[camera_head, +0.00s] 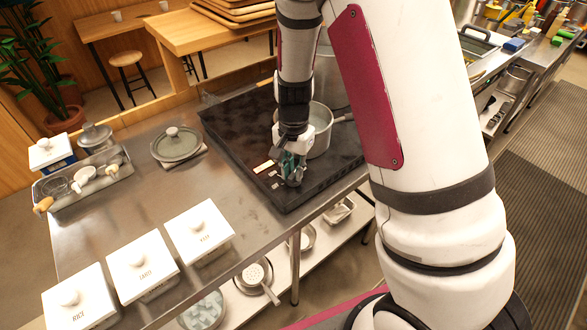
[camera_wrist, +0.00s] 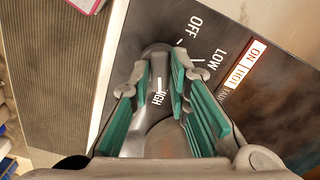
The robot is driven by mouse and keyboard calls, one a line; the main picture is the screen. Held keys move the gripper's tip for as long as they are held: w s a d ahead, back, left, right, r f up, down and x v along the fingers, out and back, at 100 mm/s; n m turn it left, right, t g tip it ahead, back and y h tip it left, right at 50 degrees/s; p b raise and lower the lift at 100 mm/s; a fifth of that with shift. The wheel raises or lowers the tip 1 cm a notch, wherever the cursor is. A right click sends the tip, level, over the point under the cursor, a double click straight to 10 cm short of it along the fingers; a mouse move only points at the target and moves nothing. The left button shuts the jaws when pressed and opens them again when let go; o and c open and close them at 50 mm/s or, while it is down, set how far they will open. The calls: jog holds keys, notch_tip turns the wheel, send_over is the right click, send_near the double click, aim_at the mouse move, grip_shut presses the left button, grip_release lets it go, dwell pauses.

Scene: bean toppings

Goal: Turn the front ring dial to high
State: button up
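My gripper (camera_wrist: 158,72), with green finger pads, points down at the front edge of the black cooktop (camera_head: 225,125). In the wrist view its fingers stand apart, with a rounded dark grey part, likely the dial (camera_wrist: 154,52), showing between and beyond the tips. Contact cannot be told. White OFF (camera_wrist: 195,21) and LOW (camera_wrist: 225,49) print lies right of the fingers; part of HIGH (camera_wrist: 157,98) shows between them. The dial's pointer setting is unclear. In the head view the gripper (camera_head: 292,172) largely hides the dial.
A pot (camera_head: 320,128) stands on the cooktop right beside my gripper. A lidded dish (camera_head: 176,144) stands left on the steel counter (camera_head: 150,190). White lidded boxes (camera_head: 199,230) line the front edge. Lit ON and HOT labels (camera_wrist: 243,64) are on the panel.

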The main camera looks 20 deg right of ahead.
aim_at(294, 173)
jog(key=shift+o, duration=0.8)
notch_tip(294, 173, up, 12)
dwell(0.4)
jog(key=s+r+n+t, duration=0.2)
jog(key=s+r+n, duration=0.3)
jog(key=s+r, duration=0.3)
jog(key=s+r+n+t, duration=0.3)
jog(key=s+r+n, duration=0.2)
jog(key=s, duration=0.8)
notch_tip(294, 173, up, 4)
jog(key=shift+s+f, duration=0.25)
